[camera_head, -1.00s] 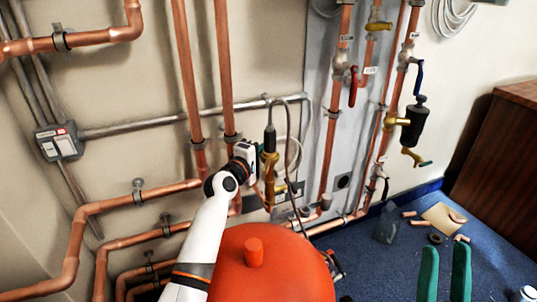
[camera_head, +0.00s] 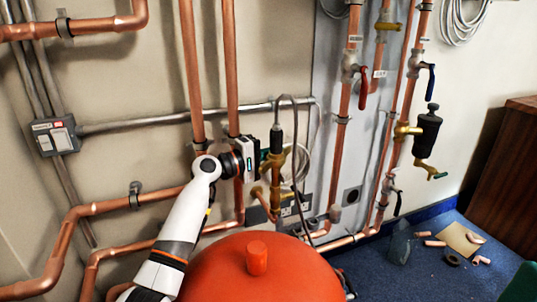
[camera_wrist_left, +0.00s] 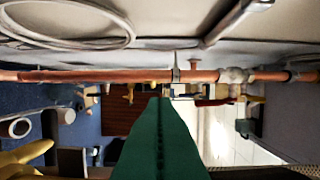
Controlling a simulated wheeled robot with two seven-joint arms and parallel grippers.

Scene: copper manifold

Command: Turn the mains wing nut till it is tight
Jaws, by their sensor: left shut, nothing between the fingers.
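My left gripper (camera_head: 264,155) is at the wall pipework in the head view, its green fingers close beside a brass fitting (camera_head: 274,172) under a dark hose end. In the left wrist view its green fingers (camera_wrist_left: 158,102) are pressed together with nothing between them. I cannot make out the wing nut for certain; a blurred yellow part (camera_wrist_left: 25,158) shows at the lower left of the wrist view. I cannot tell whether the fingers touch the fitting. A green piece of my right gripper (camera_head: 525,285) shows at the lower right edge; the rest is cut off.
Copper pipes (camera_head: 187,70) run down the wall. A red lever (camera_head: 363,88), a blue lever (camera_head: 431,80) and a black-bodied valve (camera_head: 426,135) are further right. A grey switch box (camera_head: 55,135) is at the left. Loose pipe pieces (camera_head: 434,243) lie on blue carpet before a wooden cabinet (camera_head: 507,165).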

